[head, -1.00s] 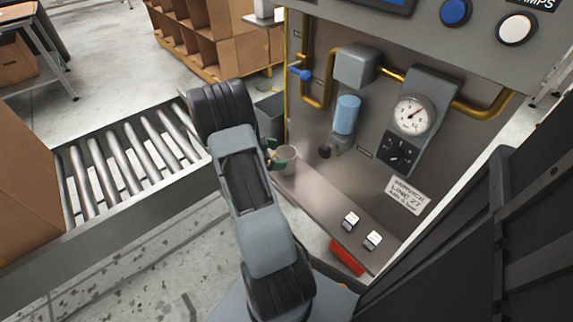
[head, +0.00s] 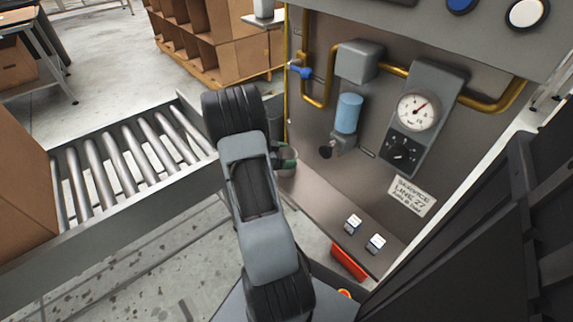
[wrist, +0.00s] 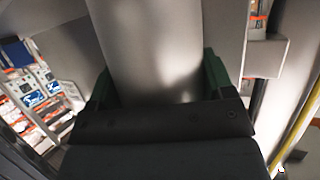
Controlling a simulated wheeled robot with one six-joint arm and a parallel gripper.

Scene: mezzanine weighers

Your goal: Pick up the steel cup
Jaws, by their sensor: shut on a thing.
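The steel cup (head: 289,166) is a pale metallic cup at the far left end of the panel's shelf in the head view. It is partly hidden behind my gripper (head: 285,157) and arm. In the wrist view the cup (wrist: 155,45) fills the upper middle as a smooth grey surface. The green fingers of my gripper (wrist: 158,80) sit on both sides of it, shut on it. I cannot tell whether the cup still touches the shelf.
The steel shelf (head: 325,217) carries two small white-topped switches (head: 353,223) (head: 376,243). Behind it are a gauge (head: 417,111), a blue cylinder (head: 348,113) and brass pipes (head: 311,100). A roller conveyor (head: 118,160) lies to the left.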

